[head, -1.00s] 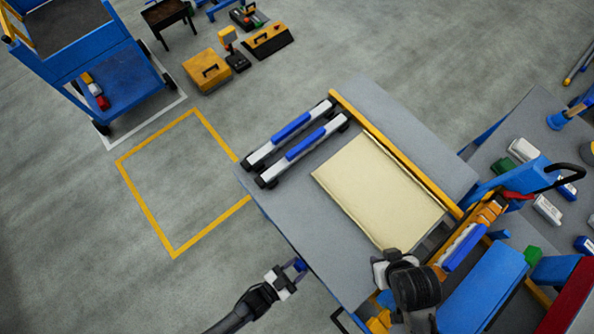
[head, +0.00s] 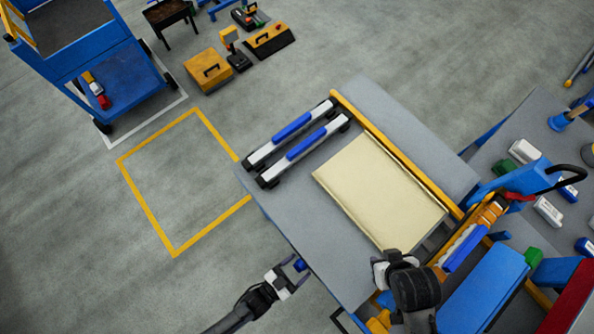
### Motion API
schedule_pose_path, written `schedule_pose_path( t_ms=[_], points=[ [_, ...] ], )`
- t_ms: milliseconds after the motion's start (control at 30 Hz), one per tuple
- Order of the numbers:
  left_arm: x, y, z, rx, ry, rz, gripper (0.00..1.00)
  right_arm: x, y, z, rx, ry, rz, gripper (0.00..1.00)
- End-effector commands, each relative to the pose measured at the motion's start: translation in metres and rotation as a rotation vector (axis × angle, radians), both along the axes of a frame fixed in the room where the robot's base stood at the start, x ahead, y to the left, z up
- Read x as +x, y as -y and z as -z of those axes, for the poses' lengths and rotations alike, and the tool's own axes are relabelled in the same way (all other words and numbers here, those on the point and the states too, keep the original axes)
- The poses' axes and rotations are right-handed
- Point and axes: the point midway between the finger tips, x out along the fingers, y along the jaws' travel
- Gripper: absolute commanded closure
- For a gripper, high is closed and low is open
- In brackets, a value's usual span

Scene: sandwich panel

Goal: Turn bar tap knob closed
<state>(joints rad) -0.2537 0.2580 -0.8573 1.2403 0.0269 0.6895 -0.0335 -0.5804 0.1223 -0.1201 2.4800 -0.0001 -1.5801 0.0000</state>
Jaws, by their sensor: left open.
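A small blue knob-like piece (head: 300,265) shows at the near left edge of the grey table. It may be the bar tap knob; its turn position is too small to tell. My left gripper (head: 292,270) is open, with its fingertips right beside or around this blue piece. I cannot tell whether they touch it. My right arm's dark wrist is over the table's near right part, and its gripper (head: 381,270) is near the cream panel's lower corner. Its jaws are not clear.
The cream panel (head: 380,190) lies on the grey table (head: 400,110), beside a yellow rail (head: 385,140). Two white-and-blue bars (head: 290,127) lie left of it. Blue and yellow machinery (head: 485,285) crowds the right.

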Motion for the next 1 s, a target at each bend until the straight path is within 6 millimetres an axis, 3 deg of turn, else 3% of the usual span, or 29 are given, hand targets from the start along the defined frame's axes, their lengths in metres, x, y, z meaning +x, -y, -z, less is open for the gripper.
schedule_pose_path(
  t_ms=[167,700,1000],
  points=[
    [-0.008,-0.009,0.000,0.001,-0.001,0.000,0.34,0.000,0.001,0.001,-0.004,0.001,-0.003,0.57],
    [-0.072,-0.085,0.001,0.001,-0.002,0.001,0.34,0.000,-0.001,0.006,0.002,0.000,0.001,0.57],
    [-0.088,-0.104,0.000,0.001,-0.001,0.000,0.34,0.000,-0.002,0.008,0.007,0.000,0.004,0.57]
  ],
)
